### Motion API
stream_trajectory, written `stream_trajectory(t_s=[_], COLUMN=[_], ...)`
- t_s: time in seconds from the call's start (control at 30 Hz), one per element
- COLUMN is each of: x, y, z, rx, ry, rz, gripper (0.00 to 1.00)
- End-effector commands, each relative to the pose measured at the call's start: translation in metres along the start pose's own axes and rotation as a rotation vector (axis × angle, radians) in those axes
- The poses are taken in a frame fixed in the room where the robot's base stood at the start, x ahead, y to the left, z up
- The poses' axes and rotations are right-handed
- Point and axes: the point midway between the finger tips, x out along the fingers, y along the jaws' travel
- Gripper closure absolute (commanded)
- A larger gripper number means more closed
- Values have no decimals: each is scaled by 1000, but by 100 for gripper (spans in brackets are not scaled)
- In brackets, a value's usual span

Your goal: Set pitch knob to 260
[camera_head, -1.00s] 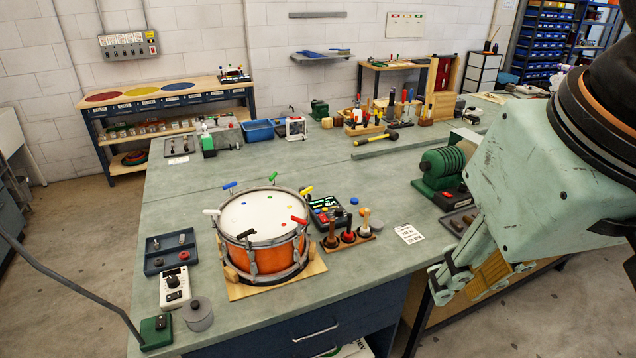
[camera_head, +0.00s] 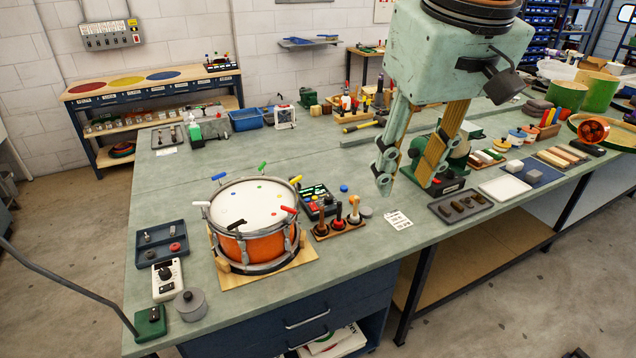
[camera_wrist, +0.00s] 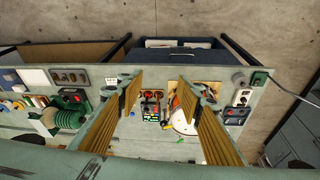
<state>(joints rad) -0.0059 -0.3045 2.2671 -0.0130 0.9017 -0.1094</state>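A white control box (camera_head: 167,279) with a dark round knob (camera_head: 165,273) lies at the front left of the bench, left of the orange drum (camera_head: 262,240). It looks most like the pitch knob's box, but I cannot read its label or the knob's setting. In the wrist view the white box (camera_wrist: 243,97) is small, on the right. My gripper (camera_head: 405,183) is open and empty above the bench, right of the drum and well away from the box. In the wrist view its two fingers (camera_wrist: 162,92) stand wide apart.
A dark tray (camera_head: 160,243) lies behind the white box; a grey round pot (camera_head: 190,303) and a green block with a cable (camera_head: 150,322) are in front. Wooden-handled tools in a stand (camera_head: 338,226) and a button panel (camera_head: 317,200) lie between drum and gripper.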

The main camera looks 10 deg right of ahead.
Motion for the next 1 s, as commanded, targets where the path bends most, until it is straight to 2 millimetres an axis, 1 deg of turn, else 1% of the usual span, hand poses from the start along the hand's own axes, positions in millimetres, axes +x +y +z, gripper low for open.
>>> stream_trajectory(t_s=[0.03,0.1,0.47,0.77,1.0], x=[2,4,21,42,63], y=[1,3,10,16,20], z=[-10,-22,-85,-136,-175], rx=[-6,-16,-67,-109,-142], ry=[-5,-10,-37,-60,-78], rz=[0,0,-1,-3,-5], gripper=[67,67,67,67,67])
